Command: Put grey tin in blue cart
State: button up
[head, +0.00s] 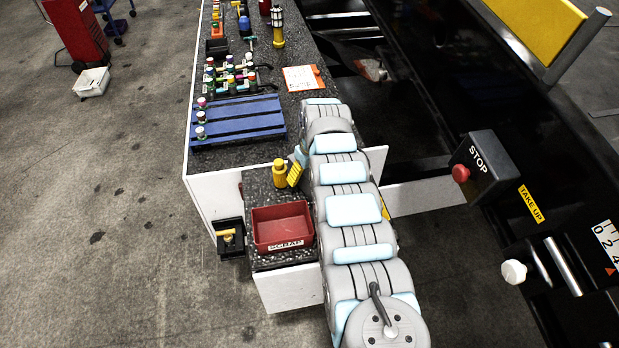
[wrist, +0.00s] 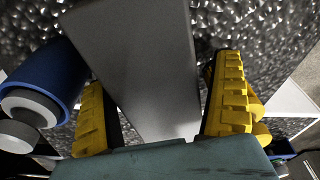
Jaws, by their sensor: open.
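In the wrist view a plain grey, flat-sided block, which looks like the grey tin (wrist: 145,60), lies between the two yellow fingers of my gripper (wrist: 165,115). The fingers stand apart on either side of it, and I see a gap on each side. In the head view one yellow finger of my gripper (head: 295,174) shows beside my arm, above the bench. The tin is hidden there behind my arm. A blue frame with wheels, which looks like the blue cart (head: 108,14), is cut off at the top left of the head view.
A yellow bottle (head: 280,173) stands close beside my gripper. A red scrap bin (head: 283,227) is on the near bench end. A blue slatted rack (head: 240,121) and several small items lie farther along. A blue cylinder (wrist: 40,80) is left of the fingers. Floor on the left is mostly clear.

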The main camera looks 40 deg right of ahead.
jog(key=c, duration=1.3)
jog(key=shift+c, duration=0.3)
jog(key=shift+r, duration=0.15)
